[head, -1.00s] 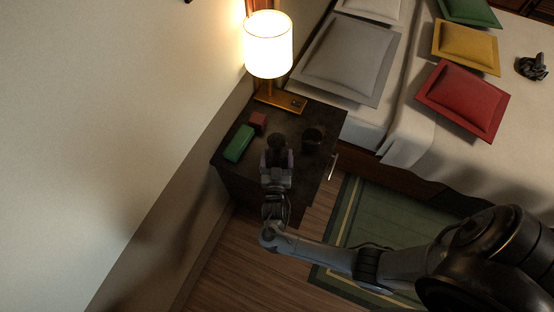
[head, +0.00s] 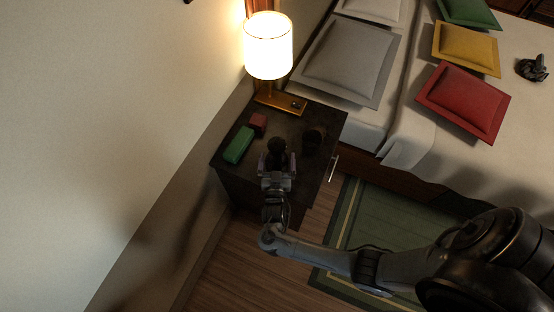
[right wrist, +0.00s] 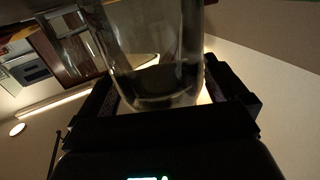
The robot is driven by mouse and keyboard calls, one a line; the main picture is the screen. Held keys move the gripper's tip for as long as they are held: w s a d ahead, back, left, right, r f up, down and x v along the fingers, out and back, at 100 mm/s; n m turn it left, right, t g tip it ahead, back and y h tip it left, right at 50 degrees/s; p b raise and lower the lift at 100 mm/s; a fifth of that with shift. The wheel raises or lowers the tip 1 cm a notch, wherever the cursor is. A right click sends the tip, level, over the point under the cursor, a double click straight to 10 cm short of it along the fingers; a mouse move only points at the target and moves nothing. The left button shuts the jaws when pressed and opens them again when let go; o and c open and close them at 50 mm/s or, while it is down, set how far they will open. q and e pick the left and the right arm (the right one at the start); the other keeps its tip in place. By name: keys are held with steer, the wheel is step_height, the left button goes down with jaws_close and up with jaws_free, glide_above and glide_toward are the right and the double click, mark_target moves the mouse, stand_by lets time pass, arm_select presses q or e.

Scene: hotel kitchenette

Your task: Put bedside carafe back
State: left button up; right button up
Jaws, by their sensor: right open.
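The bedside carafe (head: 277,145) shows as a small dark, round shape near the front of the dark nightstand (head: 225,160). In the right wrist view it is a clear glass vessel (right wrist: 155,45) with a dark base, standing between my fingers. My right gripper (head: 277,160) is open around the carafe, with one finger on each side. I cannot tell whether either finger touches the glass. The carafe's foot on the nightstand top is hidden from the head view. My left gripper is in neither view.
A dark round cup-like thing (head: 314,138) stands right of the carafe. A green box (head: 239,144) and a small red box (head: 258,124) lie to its left. A lit lamp (head: 268,48) stands behind. The wall borders the left; the bed (head: 405,140) is right.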

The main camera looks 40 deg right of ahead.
steer(key=s+a+f+n+g+y+p, duration=0.1)
steer(key=s+a+f+g+y, duration=0.2)
steer(key=s+a+y, duration=0.45)
steer(key=s+a+r+n+g+y, duration=0.1)
steer(key=s+r+n+g+y, duration=0.4)
steer(key=s+r+n, duration=0.4)
steer(key=s+r+g, duration=0.1)
steer(key=s+r, duration=0.1)
steer(key=s, duration=0.2)
steer(key=shift+s+r+n, duration=0.2)
steer(key=shift+s+n, duration=0.05)
steer(key=shift+n, duration=0.15)
steer(key=shift+a+r, duration=0.1)
step_height(320, 180, up, 42)
steer(key=p, duration=4.3)
steer(key=shift+r, duration=0.25)
